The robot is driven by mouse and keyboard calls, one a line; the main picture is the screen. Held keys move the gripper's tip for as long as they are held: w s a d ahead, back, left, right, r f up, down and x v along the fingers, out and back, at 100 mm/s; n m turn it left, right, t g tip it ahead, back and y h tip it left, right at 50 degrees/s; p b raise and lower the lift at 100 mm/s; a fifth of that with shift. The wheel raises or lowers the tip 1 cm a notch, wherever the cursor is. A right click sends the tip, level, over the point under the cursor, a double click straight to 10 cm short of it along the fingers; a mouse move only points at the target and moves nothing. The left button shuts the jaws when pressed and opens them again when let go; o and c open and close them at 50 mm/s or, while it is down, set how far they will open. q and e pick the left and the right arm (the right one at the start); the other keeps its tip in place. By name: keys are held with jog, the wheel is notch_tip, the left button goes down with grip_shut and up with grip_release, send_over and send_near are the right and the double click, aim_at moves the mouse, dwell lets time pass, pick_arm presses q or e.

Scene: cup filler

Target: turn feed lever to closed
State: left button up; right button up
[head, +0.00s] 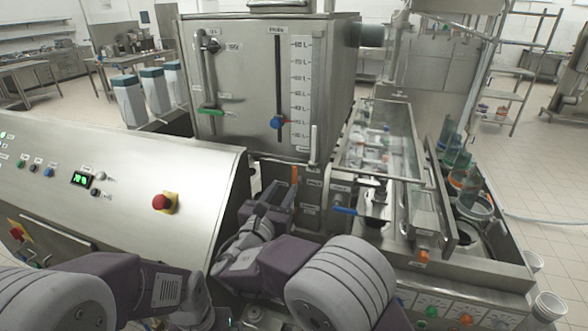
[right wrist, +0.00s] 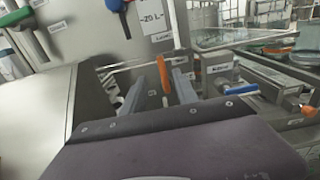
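An orange lever handle (head: 294,175) stands upright below the front of the steel tank; I take it for the feed lever, though its label is too small to read. My right gripper (head: 276,191) reaches toward it from below. In the right wrist view, the orange handle (right wrist: 163,72) shows between the two spread fingers of my right gripper (right wrist: 160,84). The gripper is open; I see no clear contact with the handle. The lever's pivot is hidden. My left arm shows at the lower left, but its gripper is not visible.
The steel tank (head: 240,70) carries a green-handled lever (head: 210,111) and a blue slider knob (head: 277,122). A blue lever (head: 345,211) sits right of my gripper. The sloped control panel (head: 120,190) with a red emergency button (head: 160,202) is to the left.

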aim_at(294, 173)
jog(key=p+x, duration=0.2)
jog(key=x, duration=0.6)
jog(key=shift+w+d+p, duration=0.2)
jog(key=shift+w+p, duration=0.1)
jog(key=shift+p, duration=0.1)
jog(key=shift+w+d+f, duration=0.1)
jog(key=shift+w+d, duration=0.1)
jog(key=shift+w, duration=0.2)
grip_shut()
dwell(0.5)
